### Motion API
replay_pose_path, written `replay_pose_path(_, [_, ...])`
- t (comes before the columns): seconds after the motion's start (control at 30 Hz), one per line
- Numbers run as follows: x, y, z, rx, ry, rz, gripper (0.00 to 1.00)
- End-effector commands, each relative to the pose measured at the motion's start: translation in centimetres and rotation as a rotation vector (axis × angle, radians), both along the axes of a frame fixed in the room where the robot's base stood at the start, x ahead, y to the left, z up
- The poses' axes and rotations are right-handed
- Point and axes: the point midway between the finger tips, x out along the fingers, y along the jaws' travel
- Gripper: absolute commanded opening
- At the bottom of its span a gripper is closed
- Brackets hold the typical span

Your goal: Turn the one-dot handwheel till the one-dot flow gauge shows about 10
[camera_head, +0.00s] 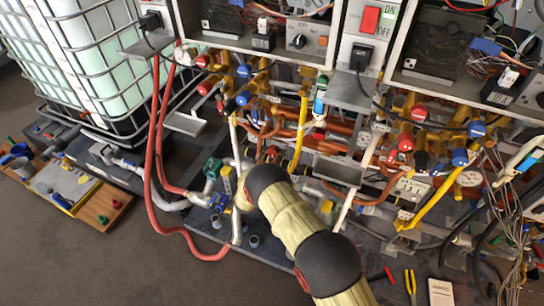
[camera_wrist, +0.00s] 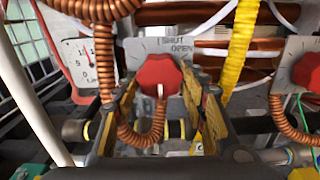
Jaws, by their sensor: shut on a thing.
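In the wrist view a red handwheel (camera_wrist: 158,74) with a pale pointer line sits between the two fingers of my gripper (camera_wrist: 160,88), which is shut on it. The plate (camera_wrist: 190,46) behind the wheel reads SHUT and OPEN. A white gauge (camera_wrist: 80,62) with a red needle is left of the wheel, its right side partly hidden by hose and finger. Its reading is too small to tell exactly. I cannot make out dot marks on the wheel or gauge. In the head view my arm hides the gripper and this wheel.
A second red handwheel (camera_wrist: 308,70) is at the right edge of the wrist view. Coiled copper hoses (camera_wrist: 143,135) and a yellow pipe (camera_wrist: 240,45) crowd the space around my fingers. In the head view, red hoses (camera_head: 156,150) hang to the left. Grey floor (camera_head: 80,250) is clear at lower left.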

Motion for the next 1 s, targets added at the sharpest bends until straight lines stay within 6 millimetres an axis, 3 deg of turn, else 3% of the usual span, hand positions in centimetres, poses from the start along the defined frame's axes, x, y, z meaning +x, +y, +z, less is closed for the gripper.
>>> replay_pose_path(0.6, [0.1,0.2,-0.06,0.376,-0.137,0.001,0.17])
replay_pose_path(1.0, [0.09,0.2,0.04,0.462,-0.168,0.0,0.17])
